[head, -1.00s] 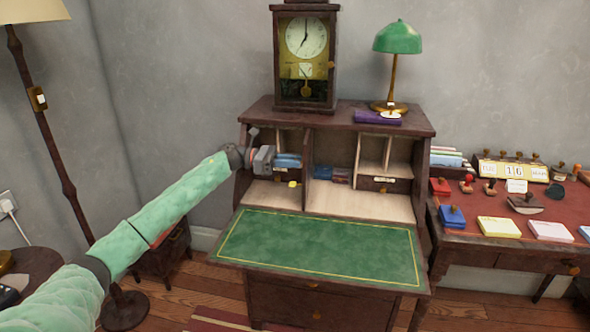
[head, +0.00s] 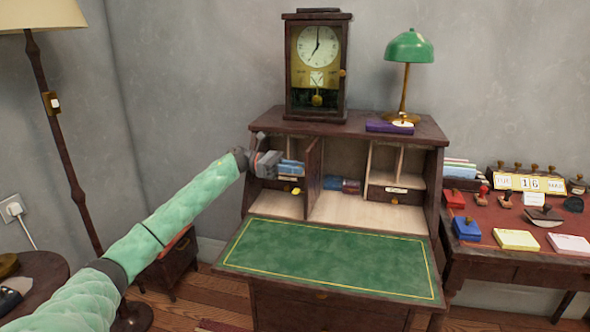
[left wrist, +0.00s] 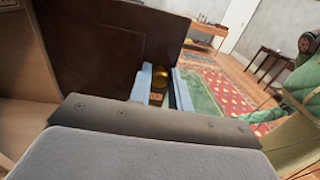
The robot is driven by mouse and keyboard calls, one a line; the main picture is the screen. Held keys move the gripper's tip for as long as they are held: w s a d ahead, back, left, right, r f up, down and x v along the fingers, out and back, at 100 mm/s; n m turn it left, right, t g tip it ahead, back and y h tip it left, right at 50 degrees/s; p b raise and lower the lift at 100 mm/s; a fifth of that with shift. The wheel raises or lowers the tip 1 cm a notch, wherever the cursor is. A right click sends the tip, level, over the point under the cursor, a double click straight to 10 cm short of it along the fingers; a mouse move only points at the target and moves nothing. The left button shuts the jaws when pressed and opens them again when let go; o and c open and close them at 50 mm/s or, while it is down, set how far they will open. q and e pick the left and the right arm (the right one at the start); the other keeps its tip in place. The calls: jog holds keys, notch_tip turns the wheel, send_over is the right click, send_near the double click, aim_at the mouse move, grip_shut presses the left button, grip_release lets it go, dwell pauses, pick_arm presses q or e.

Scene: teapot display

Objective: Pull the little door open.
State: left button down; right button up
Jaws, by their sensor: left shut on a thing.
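The little door (head: 314,180) is a narrow dark brown panel in the middle of the desk's pigeonholes. It stands swung outward, nearly edge-on in the head view, with the middle compartment open beside it. My left gripper (head: 291,168) reaches in from the left, and its pale blue fingers meet the door's left face. In the left wrist view the door (left wrist: 105,45) is a dark panel, and the gripper (left wrist: 166,90) has its fingers around a round brass knob (left wrist: 160,78). The knob is hidden in the head view. My right gripper is not in view.
The desk's green writing flap (head: 325,260) is folded down in front. A clock (head: 317,75) and a green lamp (head: 409,47) stand on top. A table (head: 500,225) with stamps is at the right, a floor lamp (head: 60,140) at the left.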

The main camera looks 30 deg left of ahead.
aim_at(314, 147)
pick_arm(q)
jog(key=c, duration=1.4)
grip_release()
jog(key=shift+o, duration=0.4)
jog(key=shift+r, duration=0.35)
jog(key=d+r, duration=0.6)
jog(key=r, duration=0.1)
jog(key=shift+s+d, duration=0.15)
jog(key=d+r, duration=0.3)
jog(key=d, duration=0.2)
jog(key=shift+s+d+r, duration=0.15)
jog(key=shift+d, duration=0.05)
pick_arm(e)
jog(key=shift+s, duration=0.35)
